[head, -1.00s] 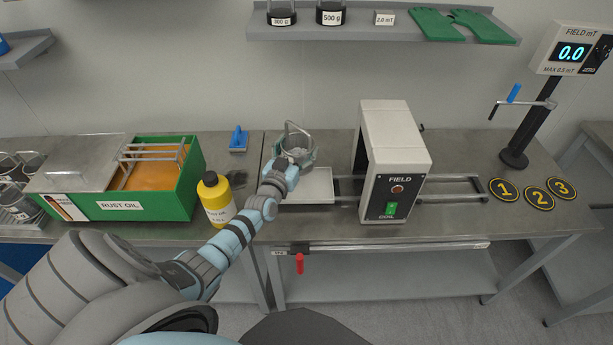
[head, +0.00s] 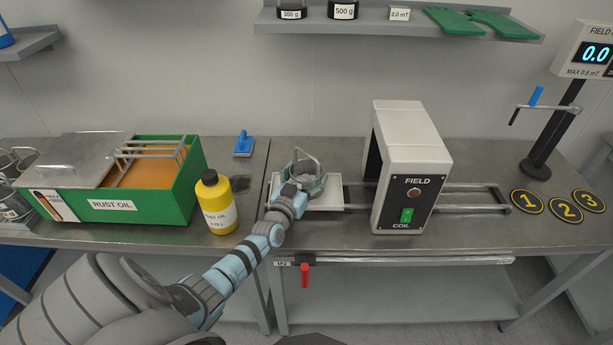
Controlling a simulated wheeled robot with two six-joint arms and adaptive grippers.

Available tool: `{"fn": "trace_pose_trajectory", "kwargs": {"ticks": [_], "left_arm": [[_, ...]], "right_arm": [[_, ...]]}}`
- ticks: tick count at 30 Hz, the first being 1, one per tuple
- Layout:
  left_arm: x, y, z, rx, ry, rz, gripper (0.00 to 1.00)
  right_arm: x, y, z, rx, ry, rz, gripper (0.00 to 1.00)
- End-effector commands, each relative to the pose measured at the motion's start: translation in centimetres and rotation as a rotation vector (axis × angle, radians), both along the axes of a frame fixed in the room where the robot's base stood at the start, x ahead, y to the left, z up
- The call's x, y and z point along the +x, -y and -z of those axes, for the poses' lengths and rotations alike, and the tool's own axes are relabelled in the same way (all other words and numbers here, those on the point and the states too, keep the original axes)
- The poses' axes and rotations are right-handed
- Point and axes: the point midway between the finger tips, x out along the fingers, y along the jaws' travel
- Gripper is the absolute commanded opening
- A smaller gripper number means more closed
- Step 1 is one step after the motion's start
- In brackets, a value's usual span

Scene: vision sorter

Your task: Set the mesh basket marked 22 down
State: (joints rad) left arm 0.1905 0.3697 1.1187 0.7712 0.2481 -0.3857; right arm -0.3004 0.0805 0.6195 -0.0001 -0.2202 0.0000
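The mesh basket (head: 308,167), grey with a raised wire handle, is upright at the white tray (head: 331,196) left of the field coil. My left gripper (head: 305,185) reaches it from the near side, its light teal fingers around the basket's body and seemingly shut on it. The gripper hides the basket's near side and part of its base, so I cannot tell whether the base touches the tray. No number is readable on it. My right gripper is out of view.
The field coil (head: 408,170) stands right of the tray, over rails (head: 472,198). A yellow bottle (head: 215,203) and the green rust oil tank (head: 172,206) stand left. A blue-handled block (head: 243,145) lies behind. Round pads 1, 2 and 3 (head: 566,208) lie right.

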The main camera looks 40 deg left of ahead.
Motion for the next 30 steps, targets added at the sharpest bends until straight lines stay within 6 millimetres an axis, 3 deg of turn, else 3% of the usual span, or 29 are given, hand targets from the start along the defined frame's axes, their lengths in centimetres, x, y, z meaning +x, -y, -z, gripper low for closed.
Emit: {"fn": "trace_pose_trajectory", "kwargs": {"ticks": [3,14,17,23,30], "left_arm": [[0.0,0.0,-0.1,0.0,0.0,0.0,0.94],[-0.1,0.0,-0.4,-0.001,0.0,0.0,0.94],[-1.4,0.4,-0.5,0.0,-0.001,0.001,0.94],[-6.0,1.6,-0.8,-0.001,-0.003,0.001,0.94],[-10.8,2.9,-0.5,0.0,-0.001,0.0,0.94]], "right_arm": [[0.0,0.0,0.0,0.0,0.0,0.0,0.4],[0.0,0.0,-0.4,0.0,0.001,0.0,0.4],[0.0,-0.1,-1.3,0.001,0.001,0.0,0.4],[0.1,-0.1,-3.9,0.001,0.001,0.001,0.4],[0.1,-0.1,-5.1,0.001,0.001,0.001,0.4]]}}
